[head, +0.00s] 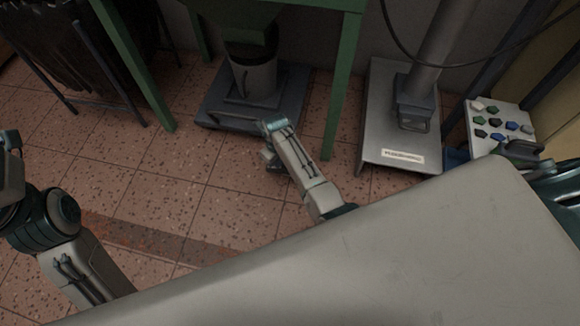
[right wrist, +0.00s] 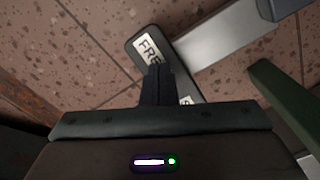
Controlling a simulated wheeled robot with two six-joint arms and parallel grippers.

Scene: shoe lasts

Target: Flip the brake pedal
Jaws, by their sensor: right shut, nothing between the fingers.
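The brake pedal (right wrist: 146,48) shows in the right wrist view as a dark plate with a white label reading "FRE…", on a flat grey metal arm (right wrist: 222,40). My right gripper (right wrist: 157,75) is shut and empty. Its dark fingers overlap the middle of the plate and hide part of the label. I cannot tell whether they touch it. In the head view my right arm reaches down toward the floor, and I cannot make out the pedal there.
A green frame (head: 346,85) stands around a dark base (head: 215,108) holding a grey cylinder (head: 255,75). A grey metal base plate (head: 383,90) with a column is to the right, beside a panel of coloured knobs (head: 503,122). Tiled floor (head: 160,190) at left is clear.

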